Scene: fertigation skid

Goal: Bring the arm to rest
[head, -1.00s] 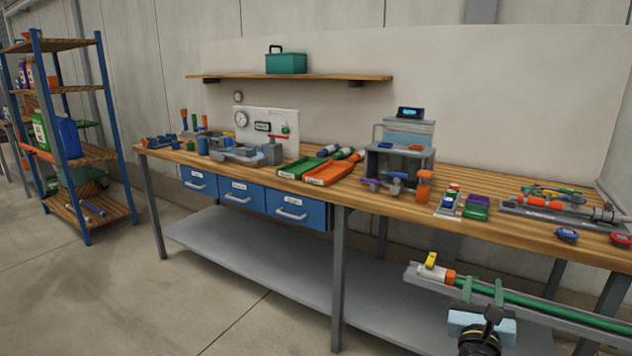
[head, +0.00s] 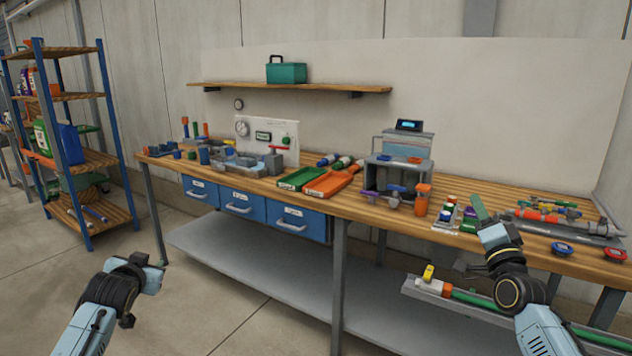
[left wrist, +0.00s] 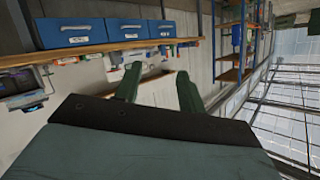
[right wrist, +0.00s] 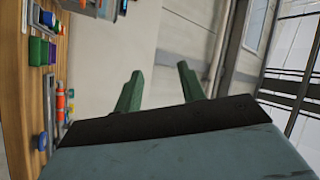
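My left gripper (head: 158,262) hangs over the bare floor, left of the bench's front. In the left wrist view its two green fingers (left wrist: 158,90) stand apart with nothing between them. My right gripper (head: 480,212) is raised in front of the bench's right part, pointing up. In the right wrist view its green fingers (right wrist: 160,88) are also apart and empty. In the head view it partly hides a purple and green block and the left end of the pipe assembly. I cannot tell how close it is to them.
A grey rail with a green pipe (head: 470,298) lies below my right arm. A shelf rack (head: 85,160) stands left. The floor at front left is clear.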

